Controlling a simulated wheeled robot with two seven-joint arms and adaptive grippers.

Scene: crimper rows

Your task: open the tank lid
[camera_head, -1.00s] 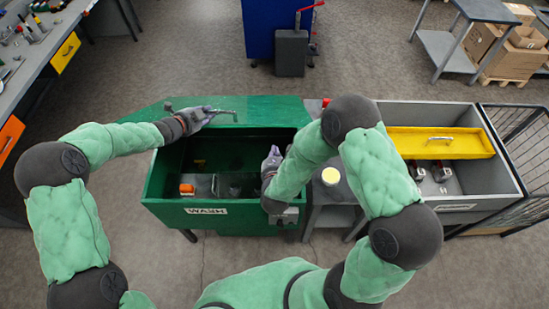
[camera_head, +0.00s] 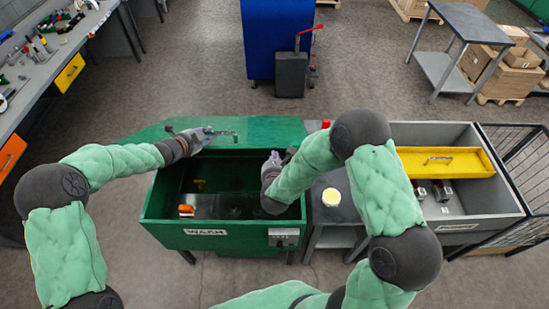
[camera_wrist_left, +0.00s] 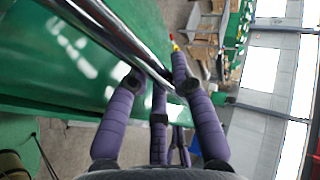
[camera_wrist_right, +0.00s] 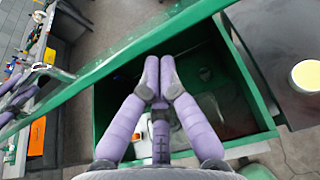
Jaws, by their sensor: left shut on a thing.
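The green tank (camera_head: 238,238), labelled WASH, stands in front of me with its inside exposed. Its green lid (camera_head: 268,131) is raised along the far side. A chrome bar handle (camera_wrist_left: 118,38) runs along the lid. My left gripper (camera_head: 208,134) is shut on this handle; in the left wrist view the bar passes between its fingers. My right gripper (camera_head: 275,157) is over the right part of the tank opening. Its fingertips are together in the right wrist view (camera_wrist_right: 160,78), with nothing visible between them, and it appears apart from the lid.
An orange-topped object (camera_head: 186,210) is inside the tank. A side table (camera_head: 328,214) with a pale-yellow-topped jar (camera_head: 331,197) stands right of it, then a grey basin (camera_head: 480,201) with a yellow tray (camera_head: 445,162). A blue cabinet (camera_head: 270,40) stands behind, across open floor.

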